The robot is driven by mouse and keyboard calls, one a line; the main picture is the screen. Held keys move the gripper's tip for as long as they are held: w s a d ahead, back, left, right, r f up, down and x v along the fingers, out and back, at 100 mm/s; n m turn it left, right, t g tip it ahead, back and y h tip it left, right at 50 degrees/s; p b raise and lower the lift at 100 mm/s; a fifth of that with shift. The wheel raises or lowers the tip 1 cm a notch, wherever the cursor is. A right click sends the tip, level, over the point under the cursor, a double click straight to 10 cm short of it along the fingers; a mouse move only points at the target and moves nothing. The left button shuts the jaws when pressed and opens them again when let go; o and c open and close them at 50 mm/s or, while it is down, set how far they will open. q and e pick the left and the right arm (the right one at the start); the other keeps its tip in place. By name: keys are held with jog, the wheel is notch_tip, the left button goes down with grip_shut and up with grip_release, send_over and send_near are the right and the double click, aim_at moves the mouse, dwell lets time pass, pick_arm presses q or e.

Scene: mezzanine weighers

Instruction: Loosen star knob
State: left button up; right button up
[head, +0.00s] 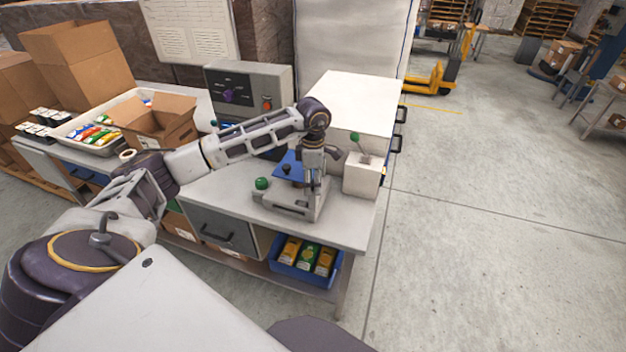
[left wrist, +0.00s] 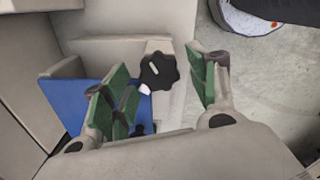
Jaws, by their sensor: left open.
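The black star knob (left wrist: 158,71) shows in the left wrist view, on a pale grey upright part beside a blue plate (left wrist: 62,104). A white mark is on its face. My left gripper (left wrist: 162,68) is open with green-padded fingers on either side of the knob in that view; whether they are level with it in depth I cannot tell. In the head view my left gripper (head: 314,182) points down over the grey bench device (head: 292,204), next to the blue plate. I cannot make out the star knob there. My right gripper is not in view.
A green ball knob (head: 262,183) is on the device's left side. A white box with a green-tipped lever (head: 355,137) stands to its right. A control box (head: 248,88) and an open carton (head: 160,122) are behind. A blue bin (head: 283,269) sits below the bench.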

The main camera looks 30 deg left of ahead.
pick_arm(q)
jog(key=shift+c, duration=0.3)
jog(key=c, duration=1)
jog(key=shift+o, duration=0.2)
